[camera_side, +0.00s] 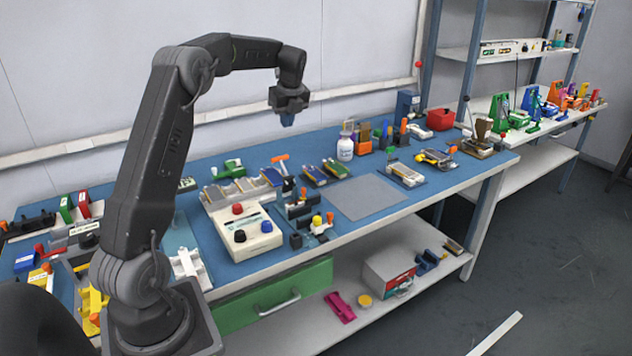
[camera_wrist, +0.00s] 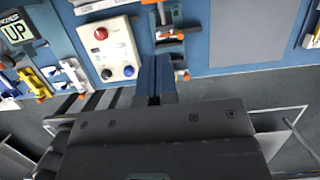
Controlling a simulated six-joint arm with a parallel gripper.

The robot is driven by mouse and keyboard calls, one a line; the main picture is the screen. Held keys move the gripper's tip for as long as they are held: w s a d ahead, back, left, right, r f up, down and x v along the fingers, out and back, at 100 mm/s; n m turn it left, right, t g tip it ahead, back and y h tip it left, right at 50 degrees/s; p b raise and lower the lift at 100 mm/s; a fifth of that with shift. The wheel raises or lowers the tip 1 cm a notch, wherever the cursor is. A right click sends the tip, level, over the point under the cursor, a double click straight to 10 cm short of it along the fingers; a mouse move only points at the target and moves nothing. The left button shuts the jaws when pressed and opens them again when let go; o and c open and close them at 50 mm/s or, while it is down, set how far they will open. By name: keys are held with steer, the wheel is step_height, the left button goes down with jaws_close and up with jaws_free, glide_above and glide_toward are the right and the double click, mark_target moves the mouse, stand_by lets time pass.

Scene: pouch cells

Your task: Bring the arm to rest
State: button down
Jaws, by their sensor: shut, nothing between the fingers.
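My gripper (camera_side: 287,120) hangs high above the blue bench in the side view, pointing down and well clear of everything below it. Its blue fingers are together with nothing between them. In the wrist view the gripper (camera_wrist: 155,62) shows its two blue fingers side by side, over the bench's front edge. My arm stands at the left, raised and bent over at the elbow.
A white box with red and dark knobs (camera_side: 246,232) stands on the blue bench (camera_side: 270,150). A grey mat (camera_side: 368,197) lies bare to its right. A white bottle (camera_side: 345,147) and several clamps and tools stand around. A shelf rack (camera_side: 510,50) is at the right.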

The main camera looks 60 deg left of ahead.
steer(key=s+d+r+n+t, duration=0.1)
steer(key=s+d+r+n, duration=0.2)
steer(key=d, duration=0.5)
steer(key=s+d+r+n+t+h, duration=0.1)
steer(key=s+d+r+n, duration=0.15)
steer(key=d, duration=0.55)
steer(key=s+d+r+n+t, duration=0.1)
steer(key=s+d+r+n, duration=0.15)
steer(key=d, duration=0.55)
steer(key=s+d+f+n+t+h, duration=0.1)
steer(key=s+d+f+n, duration=0.1)
steer(key=s+d+n, duration=0.3)
steer(key=s+d+f+n+t+h, duration=0.1)
steer(key=s+d+f+n, duration=0.2)
steer(key=s+d+n, duration=0.2)
steer(key=s+d, duration=0.3)
steer(key=s, duration=0.2)
steer(key=shift+s+d+f+t, duration=0.3)
steer(key=shift+d, duration=0.1)
